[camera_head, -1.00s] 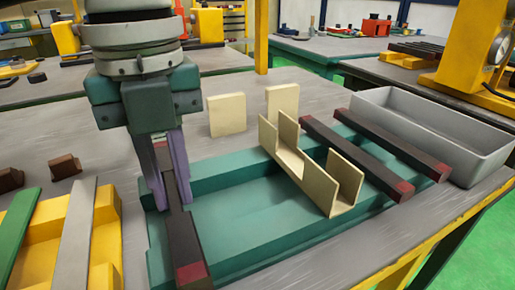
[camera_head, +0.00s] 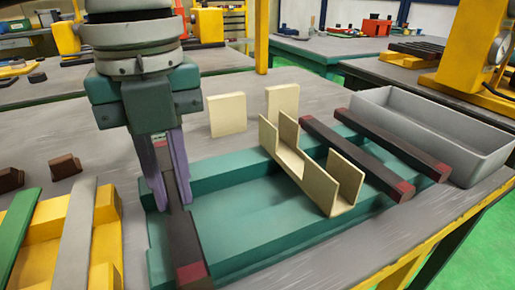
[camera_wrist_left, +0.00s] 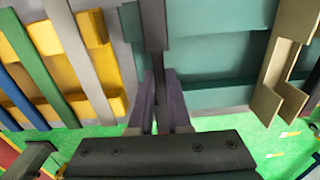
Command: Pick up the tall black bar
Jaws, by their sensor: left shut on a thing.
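The tall black bar (camera_head: 182,240) is long and dark with a reddish near end. It lies at the left edge of the teal tray (camera_head: 240,262). My left gripper (camera_head: 172,205) points down over it and is shut on the bar, its purple fingers on either side. In the left wrist view the bar (camera_wrist_left: 153,25) runs up from between the fingers (camera_wrist_left: 161,80). The fingers hide part of the bar. It still appears low, at the tray. My right gripper is not in view.
Two similar dark bars (camera_head: 345,150) (camera_head: 385,165) lie at the tray's right. Cream channel pieces (camera_head: 340,185) stand between, with cream blocks (camera_head: 227,115) behind. A grey bin (camera_head: 430,140) is at right; a yellow rack (camera_head: 105,235) with green and grey bars is at left.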

